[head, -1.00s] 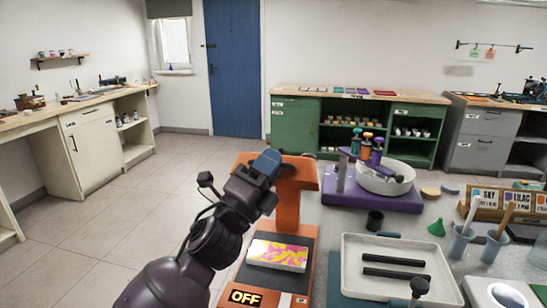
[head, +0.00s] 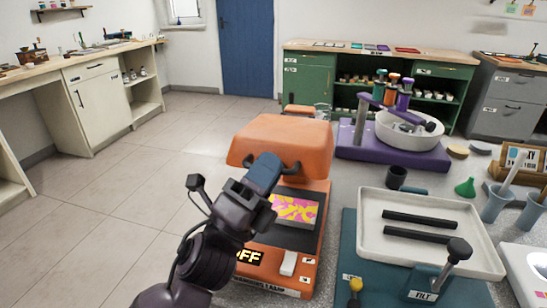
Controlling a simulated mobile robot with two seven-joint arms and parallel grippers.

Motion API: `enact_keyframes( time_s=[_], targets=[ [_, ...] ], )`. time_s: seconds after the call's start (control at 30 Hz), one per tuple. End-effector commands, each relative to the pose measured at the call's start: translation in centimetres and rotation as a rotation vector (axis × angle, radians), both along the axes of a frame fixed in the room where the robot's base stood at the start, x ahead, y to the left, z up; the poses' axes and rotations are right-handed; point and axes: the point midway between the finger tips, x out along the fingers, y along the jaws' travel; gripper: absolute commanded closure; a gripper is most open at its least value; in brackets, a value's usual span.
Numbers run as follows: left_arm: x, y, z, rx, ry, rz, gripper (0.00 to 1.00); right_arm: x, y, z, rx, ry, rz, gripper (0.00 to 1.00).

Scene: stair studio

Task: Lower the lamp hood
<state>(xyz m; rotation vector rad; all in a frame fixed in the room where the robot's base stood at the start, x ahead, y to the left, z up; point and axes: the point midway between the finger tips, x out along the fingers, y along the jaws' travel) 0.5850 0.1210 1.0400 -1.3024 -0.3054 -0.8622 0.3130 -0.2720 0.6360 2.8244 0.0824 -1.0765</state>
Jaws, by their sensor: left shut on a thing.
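The orange lamp hood (head: 285,137) sits above the orange lamp base (head: 308,262), with its top and front side facing me. A gap shows between the hood's front edge and the base. A pink and yellow patterned print (head: 293,209) lies on the dark bed below it. My left gripper (head: 266,170) is at the hood's front edge, shut on the dark handle (head: 290,167); its fingers partly hide the handle. The base shows a lit sign (head: 249,257), whose first letter is hidden by my arm, and a white switch (head: 288,263). My right gripper is not in view.
A white tray (head: 480,245) with two dark bars stands right of the lamp, beside a dark-knobbed lever (head: 458,250). A purple stand (head: 420,155) with a white bowl (head: 405,134) is behind. Floor left of the lamp is clear.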

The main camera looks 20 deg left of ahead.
Motion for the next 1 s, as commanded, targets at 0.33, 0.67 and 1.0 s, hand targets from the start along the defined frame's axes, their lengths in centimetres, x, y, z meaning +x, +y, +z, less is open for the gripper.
enact_keyframes(
  time_s=[0.33, 0.67, 1.0],
  targets=[
    [0.0, 0.1, -1.7, 0.001, 0.001, 0.006, 1.00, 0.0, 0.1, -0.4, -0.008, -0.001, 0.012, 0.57],
    [0.0, 0.1, -1.8, 0.003, 0.000, 0.006, 1.00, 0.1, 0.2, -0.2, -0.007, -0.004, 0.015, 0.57],
    [0.0, 0.1, -1.7, 0.002, -0.001, 0.005, 0.80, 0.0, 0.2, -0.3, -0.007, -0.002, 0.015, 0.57]
  ],
)
